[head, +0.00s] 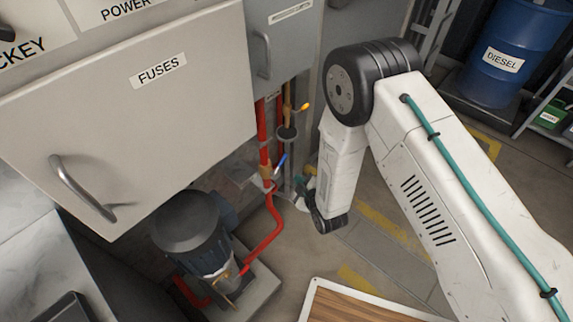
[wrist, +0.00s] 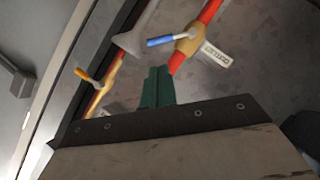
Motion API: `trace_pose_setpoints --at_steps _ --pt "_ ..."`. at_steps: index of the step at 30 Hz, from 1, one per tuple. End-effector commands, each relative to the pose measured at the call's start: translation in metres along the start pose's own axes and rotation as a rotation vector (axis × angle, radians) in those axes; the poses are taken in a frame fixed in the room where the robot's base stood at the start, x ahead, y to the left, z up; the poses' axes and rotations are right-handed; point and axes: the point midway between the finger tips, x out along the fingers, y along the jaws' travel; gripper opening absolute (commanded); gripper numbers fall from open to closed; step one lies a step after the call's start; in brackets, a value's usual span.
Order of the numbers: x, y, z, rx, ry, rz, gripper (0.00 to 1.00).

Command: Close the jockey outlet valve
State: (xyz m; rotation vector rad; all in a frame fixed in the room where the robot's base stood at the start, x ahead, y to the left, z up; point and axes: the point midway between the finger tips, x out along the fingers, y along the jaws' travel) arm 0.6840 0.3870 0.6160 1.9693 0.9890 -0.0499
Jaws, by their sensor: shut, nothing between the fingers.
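The outlet valve has a blue lever (wrist: 160,41) and a brass body (wrist: 188,41) on a red pipe (wrist: 208,12). A tag (wrist: 216,55) beside it appears to read OUTLET. In the wrist view the lever points left, at an angle to the pipe. In the head view the blue lever (head: 281,161) shows below the fuse cabinet, slanting up and right. My gripper (wrist: 157,76) has green fingers, shut and empty, just below the valve in the wrist view, with no clear contact. In the head view my arm largely hides it.
A second valve with an orange lever (wrist: 88,76) is at left in the wrist view; it also shows in the head view (head: 303,107).

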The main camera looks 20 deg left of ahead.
Motion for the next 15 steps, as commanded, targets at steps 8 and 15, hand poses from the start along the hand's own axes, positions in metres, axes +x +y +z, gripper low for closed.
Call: trace_pose_setpoints --at_steps 8,15 --pt "0.057 0.001 0.0 0.001 0.0 0.001 0.0" --pt "0.103 0.001 0.0 0.001 0.0 0.001 0.0"
